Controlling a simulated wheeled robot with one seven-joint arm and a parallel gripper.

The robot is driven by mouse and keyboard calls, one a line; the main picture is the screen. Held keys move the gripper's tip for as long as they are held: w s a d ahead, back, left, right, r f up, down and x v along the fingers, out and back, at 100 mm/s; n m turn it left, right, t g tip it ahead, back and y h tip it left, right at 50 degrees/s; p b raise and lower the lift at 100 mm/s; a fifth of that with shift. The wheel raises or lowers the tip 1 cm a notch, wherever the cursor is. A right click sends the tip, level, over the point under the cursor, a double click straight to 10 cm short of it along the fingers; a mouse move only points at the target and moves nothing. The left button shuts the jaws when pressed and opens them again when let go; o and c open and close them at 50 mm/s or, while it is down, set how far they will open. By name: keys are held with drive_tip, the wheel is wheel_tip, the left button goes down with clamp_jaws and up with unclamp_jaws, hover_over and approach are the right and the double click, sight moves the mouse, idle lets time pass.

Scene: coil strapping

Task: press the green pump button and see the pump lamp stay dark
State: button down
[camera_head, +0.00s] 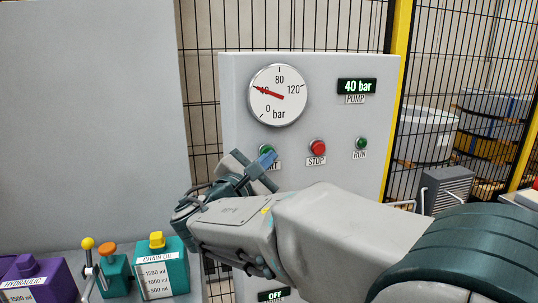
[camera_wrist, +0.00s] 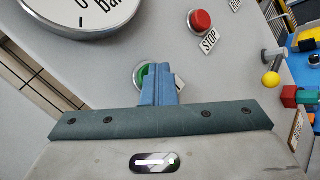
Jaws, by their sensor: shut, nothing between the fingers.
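The green START button (camera_head: 266,149) is on the grey pump panel (camera_head: 310,190), partly hidden behind my gripper; its label is partly covered. My gripper (camera_head: 265,161) is shut and empty, with its blue fingertips at the button. In the wrist view the fingertips (camera_wrist: 158,68) overlap the right part of the green button (camera_wrist: 142,74); I cannot tell whether they touch it or press it in. The RUN lamp (camera_head: 361,143) is dark green and shows no glow. The PUMP display (camera_head: 357,87) reads 40 bar, and the gauge (camera_head: 278,95) needle points near 40.
The red STOP button (camera_head: 317,148) sits right of START. An OFF display (camera_head: 277,295) is low on the panel. A yellow-knobbed lever (camera_head: 88,243), a teal chain oil can (camera_head: 162,265) and a purple hydraulic can (camera_head: 35,280) stand lower left. A mesh fence (camera_head: 285,25) is behind.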

drive_tip(key=shift+s+d+b, duration=0.25)
drive_tip(key=shift+s+b, duration=0.1)
drive_tip(key=shift+s, duration=0.45)
drive_tip(key=s, duration=0.2)
drive_tip(key=s+d+b, duration=0.1)
drive_tip(key=s, duration=0.2)
drive_tip(key=shift+d, duration=0.2)
drive_tip(key=shift+w, duration=0.1)
idle(0.6)
